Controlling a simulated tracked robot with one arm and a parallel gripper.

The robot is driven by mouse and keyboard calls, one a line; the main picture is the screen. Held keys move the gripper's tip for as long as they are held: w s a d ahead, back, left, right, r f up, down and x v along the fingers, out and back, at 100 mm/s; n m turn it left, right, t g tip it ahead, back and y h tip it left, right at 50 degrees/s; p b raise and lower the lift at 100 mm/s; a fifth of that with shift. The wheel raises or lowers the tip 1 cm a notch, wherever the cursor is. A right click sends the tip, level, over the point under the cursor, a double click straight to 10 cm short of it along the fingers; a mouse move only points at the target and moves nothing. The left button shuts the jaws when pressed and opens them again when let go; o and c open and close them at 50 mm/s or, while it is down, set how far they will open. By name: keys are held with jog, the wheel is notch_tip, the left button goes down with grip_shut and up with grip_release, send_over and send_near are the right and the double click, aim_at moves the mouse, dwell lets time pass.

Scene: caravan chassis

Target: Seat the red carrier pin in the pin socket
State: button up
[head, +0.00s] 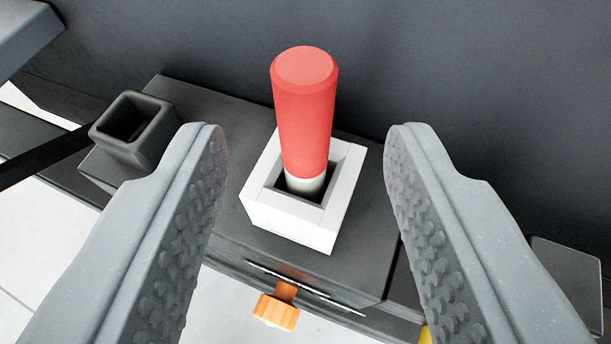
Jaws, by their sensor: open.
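The red carrier pin (304,115) stands upright in a white square holder (290,221). Its red top sticks up well above the rim, and a pale lower part shows inside the opening. The bottom of the pin is hidden inside the holder. A dark grey square socket (134,128) with an open, empty top sits to the left; I cannot tell for sure which one is the pin socket. My gripper (307,140) is open, with one finger on each side of the pin and clear gaps to both. Neither finger touches the pin.
The white holder sits on a dark box-like block (225,119). An orange knob (277,310) sticks out below its front edge. A dark wall (440,60) rises behind. A dark bar runs in at the left, and pale floor (50,240) shows at lower left.

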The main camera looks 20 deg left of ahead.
jog(key=shift+p+v, duration=0.35)
jog(key=shift+v, duration=1.75)
jog(key=w+d+r+m+t+h, duration=0.1)
jog(key=d+r+t+h, duration=0.15)
jog(key=r, duration=0.95)
jog(key=w+d+r+m+t+h, duration=0.1)
jog(key=d+r+h, duration=0.25)
jog(key=r, duration=0.85)
jog(key=s+a+r+m, duration=0.1)
jog(key=s+a+r, duration=0.3)
jog(key=s+r, duration=0.4)
jog(key=s+a+r+m+y, duration=0.1)
jog(key=s+a+r, duration=0.4)
jog(key=s+r, duration=0.4)
notch_tip(320, 180, up, 5)
jog(key=shift+a+f, duration=0.1)
jog(key=shift+a, duration=0.05)
jog(key=shift+g, duration=0.25)
jog(key=shift+c, duration=0.7)
